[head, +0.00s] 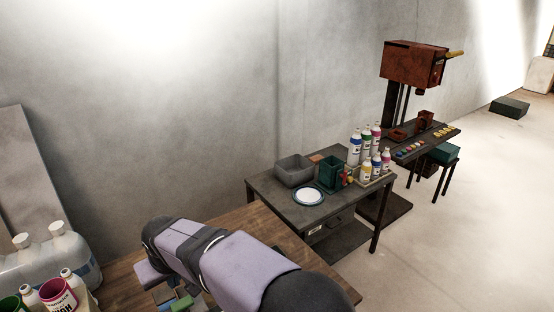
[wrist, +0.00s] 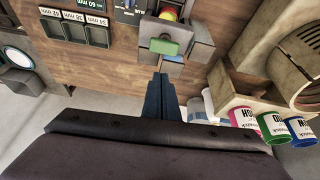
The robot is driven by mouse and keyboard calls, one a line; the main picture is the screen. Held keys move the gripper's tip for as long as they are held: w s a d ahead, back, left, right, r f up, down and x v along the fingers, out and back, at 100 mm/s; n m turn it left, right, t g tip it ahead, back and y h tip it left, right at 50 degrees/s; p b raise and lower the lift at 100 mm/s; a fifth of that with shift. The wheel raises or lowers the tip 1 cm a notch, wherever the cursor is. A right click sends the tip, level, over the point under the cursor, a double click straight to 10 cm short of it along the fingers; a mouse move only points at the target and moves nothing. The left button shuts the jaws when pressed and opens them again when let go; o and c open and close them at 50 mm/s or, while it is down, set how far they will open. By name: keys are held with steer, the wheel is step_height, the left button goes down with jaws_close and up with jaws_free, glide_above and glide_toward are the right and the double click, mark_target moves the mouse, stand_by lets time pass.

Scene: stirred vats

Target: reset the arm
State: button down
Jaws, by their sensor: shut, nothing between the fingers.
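My arm, with lilac and dark covers, stretches across the wooden bench in the lower middle of the head view. The gripper end is hidden there. In the wrist view my gripper (wrist: 161,77) shows as two narrow dark-blue fingers pressed together, empty. The fingertips point at a small grey fixture (wrist: 199,51) with a green block (wrist: 164,47) on its near side. I cannot tell whether the fingertips touch it.
Labelled dark boxes (wrist: 76,30) line the bench at upper left in the wrist view. A beige housing (wrist: 262,60) and paint cans (wrist: 273,127) stand at right. In the head view a dark table (head: 262,190) holds a grey bin (head: 294,170), plate (head: 308,196) and bottles (head: 355,147).

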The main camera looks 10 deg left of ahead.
steer(key=s+d+f+n+g+h, duration=0.1)
steer(key=s+d+f+h, duration=0.1)
steer(key=s+d+f, duration=0.45)
steer(key=s+d+f+g+h, duration=0.1)
steer(key=s+d+f+g, duration=0.2)
steer(key=d, duration=0.6)
steer(key=s+d+m+h, duration=0.1)
steer(key=s+d+m, duration=0.15)
steer(key=d, duration=0.85)
steer(key=s+d+m, duration=0.2)
steer(key=d+m, duration=0.1)
steer(key=d, duration=0.9)
steer(key=w+d+r+m, duration=0.3)
steer(key=d+m, duration=0.2)
steer(key=d, duration=0.4)
steer(key=shift+t+y, duration=0.4)
steer(key=shift+r, duration=0.1)
